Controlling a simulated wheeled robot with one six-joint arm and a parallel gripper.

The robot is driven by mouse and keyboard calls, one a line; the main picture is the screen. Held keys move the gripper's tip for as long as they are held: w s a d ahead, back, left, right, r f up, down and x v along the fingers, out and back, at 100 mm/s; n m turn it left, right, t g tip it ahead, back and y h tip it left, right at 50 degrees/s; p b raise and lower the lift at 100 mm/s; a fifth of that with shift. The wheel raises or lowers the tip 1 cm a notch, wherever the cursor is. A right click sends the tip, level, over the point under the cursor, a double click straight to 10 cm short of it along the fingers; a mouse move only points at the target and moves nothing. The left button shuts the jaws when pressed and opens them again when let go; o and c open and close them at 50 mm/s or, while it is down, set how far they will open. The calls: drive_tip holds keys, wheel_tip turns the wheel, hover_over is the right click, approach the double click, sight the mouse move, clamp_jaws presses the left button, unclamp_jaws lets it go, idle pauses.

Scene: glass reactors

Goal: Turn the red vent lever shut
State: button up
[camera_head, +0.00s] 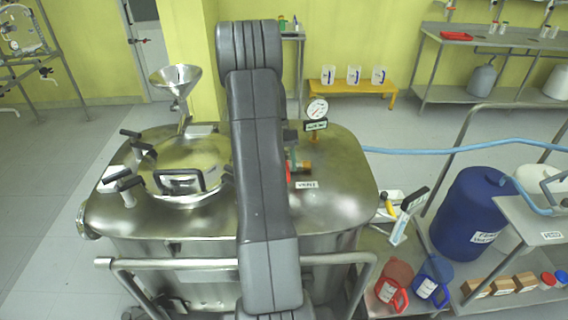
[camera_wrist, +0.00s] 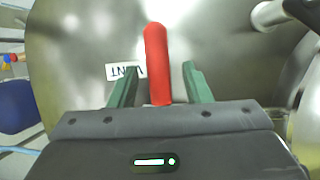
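The red vent lever (camera_wrist: 157,50) stands out in the wrist view as a rounded red bar, its lower end hidden by my gripper body. My gripper (camera_wrist: 158,70) has its two green fingers on either side of the lever, with a visible gap at each side, so it is open around it. The white VENT label (camera_wrist: 124,71) lies on the steel lid to the left and reads upside down. In the head view a sliver of the red lever (camera_head: 288,173) shows beside my arm, near the VENT label (camera_head: 307,185); my arm hides most of the gripper.
The steel reactor lid (camera_head: 340,185) carries a pressure gauge (camera_head: 317,109) behind the vent, a round hatch (camera_head: 180,165) with clamp handles, and a funnel (camera_head: 175,77). A steel rail (camera_head: 180,263) runs along the front. A blue drum (camera_head: 470,212) stands at the right.

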drive_tip(key=v, duration=1.3)
drive_tip(key=shift+r+b, duration=0.35)
drive_tip(key=shift+r, duration=0.05)
drive_tip(key=shift+f, duration=0.1)
drive_tip(key=x, duration=1.3)
drive_tip(key=shift+f+p, duration=0.35)
